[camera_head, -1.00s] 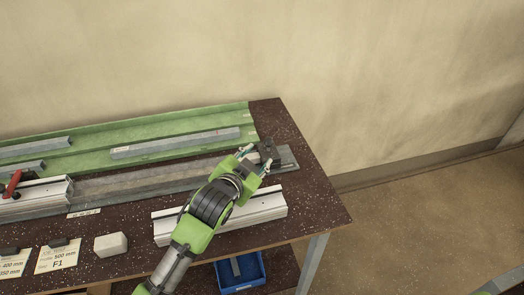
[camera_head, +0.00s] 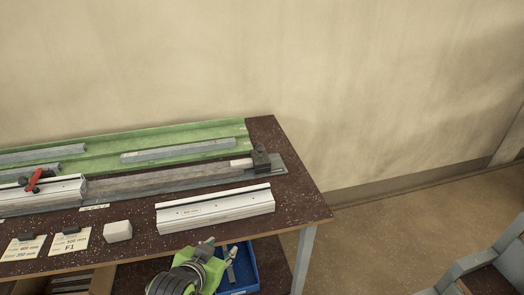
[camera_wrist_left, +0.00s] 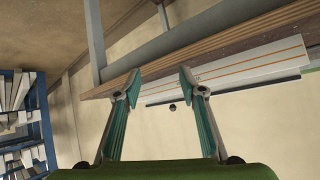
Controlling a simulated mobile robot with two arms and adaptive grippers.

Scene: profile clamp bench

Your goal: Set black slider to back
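A dark block, which looks like the black slider (camera_head: 261,158), sits at the right end of the long grey rail (camera_head: 150,182) on the bench. A small pale piece (camera_head: 241,163) lies just left of it. My left gripper (camera_head: 220,247) is low in front of the bench's front edge, well apart from the block. In the left wrist view the left gripper (camera_wrist_left: 160,83) has its two green fingers spread with nothing between them. My right gripper is in no view.
A white profile (camera_head: 215,208) lies near the front edge, with a white block (camera_head: 118,231) and label cards (camera_head: 68,243) to its left. A red-handled clamp (camera_head: 38,178) stands far left. A blue bin (camera_head: 243,270) is below the bench.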

